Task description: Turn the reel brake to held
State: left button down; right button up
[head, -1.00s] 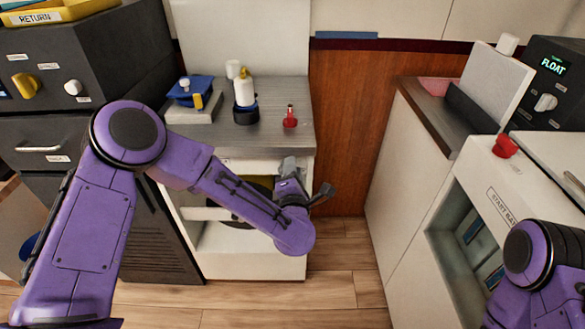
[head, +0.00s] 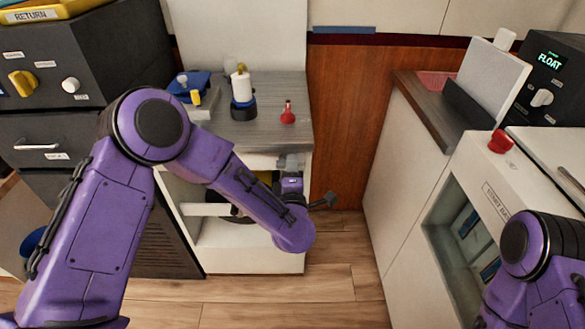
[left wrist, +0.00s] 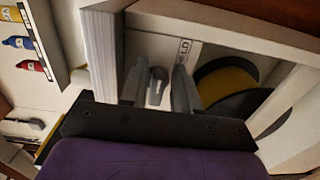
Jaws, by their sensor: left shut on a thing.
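My left gripper (head: 290,172) reaches into the upper part of the open cabinet below the grey counter. In the left wrist view my left gripper (left wrist: 158,90) has its two grey fingers on either side of a small grey brake knob (left wrist: 157,84) and is shut on it. The knob stands on a white panel (left wrist: 145,50) under the cabinet top. A partly hidden label ending in "ELD" (left wrist: 183,50) shows beside the right finger. A yellow and black reel (left wrist: 222,85) is to the right of it. My right gripper is out of view.
On the counter (head: 275,90) above stand a white-capped bottle (head: 242,88), a red bottle (head: 287,113) and a blue item (head: 187,84). A white unit with a red knob (head: 501,141) stands at right. Floor (head: 335,290) between is clear.

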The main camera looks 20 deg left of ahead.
pick_arm(q)
jog(key=shift+f, duration=0.1)
jog(key=c, duration=1.1)
grip_release()
jog(key=shift+s, duration=0.1)
jog(key=v, duration=1)
jog(key=shift+s+b, duration=0.2)
jog(key=shift+b, duration=0.2)
